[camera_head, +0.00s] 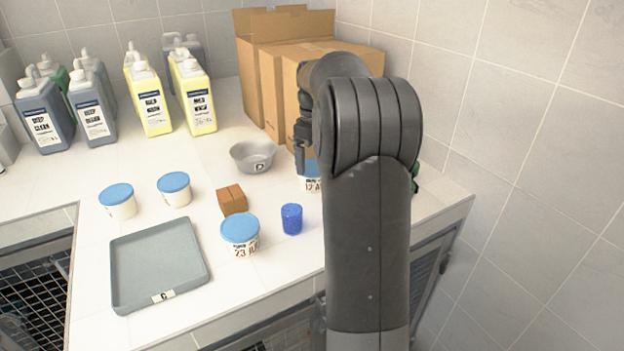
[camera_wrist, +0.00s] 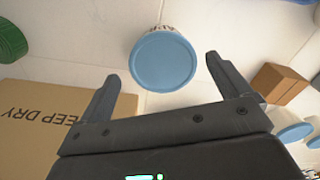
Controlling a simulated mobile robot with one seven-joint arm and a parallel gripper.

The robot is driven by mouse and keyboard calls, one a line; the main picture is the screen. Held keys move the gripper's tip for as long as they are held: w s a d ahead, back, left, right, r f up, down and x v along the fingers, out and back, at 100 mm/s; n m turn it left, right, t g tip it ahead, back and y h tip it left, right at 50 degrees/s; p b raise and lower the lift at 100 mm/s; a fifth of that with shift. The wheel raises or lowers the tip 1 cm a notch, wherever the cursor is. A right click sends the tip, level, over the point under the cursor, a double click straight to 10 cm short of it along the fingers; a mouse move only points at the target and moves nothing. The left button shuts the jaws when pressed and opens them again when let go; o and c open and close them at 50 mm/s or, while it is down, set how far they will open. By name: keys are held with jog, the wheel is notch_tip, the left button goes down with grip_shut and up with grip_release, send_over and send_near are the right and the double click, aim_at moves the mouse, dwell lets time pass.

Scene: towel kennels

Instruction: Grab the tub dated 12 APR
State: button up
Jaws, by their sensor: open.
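A white tub with a blue lid (camera_head: 310,184) stands on the counter; its label shows "12 A", the rest hidden by my arm and gripper. In the wrist view its round blue lid (camera_wrist: 162,62) lies between the fingertips, with blurred dark print on its side. My gripper (camera_head: 305,168) is open, pointing down over this tub, with no visible finger contact. Another blue-lidded tub (camera_head: 240,236) reads "23" with a cut-off month. Two more blue-lidded tubs, the left one (camera_head: 118,202) and the one beside it (camera_head: 174,190), show no readable date.
A blue cup (camera_head: 291,219), a brown block (camera_head: 231,200) and a metal bowl marked D (camera_head: 254,157) stand left of the gripper. Cardboard boxes (camera_head: 270,85) rise close behind it. A grey tray (camera_head: 197,246) lies front left. A green object (camera_wrist: 12,42) is near the tub.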

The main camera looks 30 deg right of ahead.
aim_at(312, 166)
jog(key=shift+w+a+f, duration=0.1)
jog(key=shift+a+f, duration=0.05)
jog(key=shift+f, duration=2.95)
jog(key=shift+c, duration=0.3)
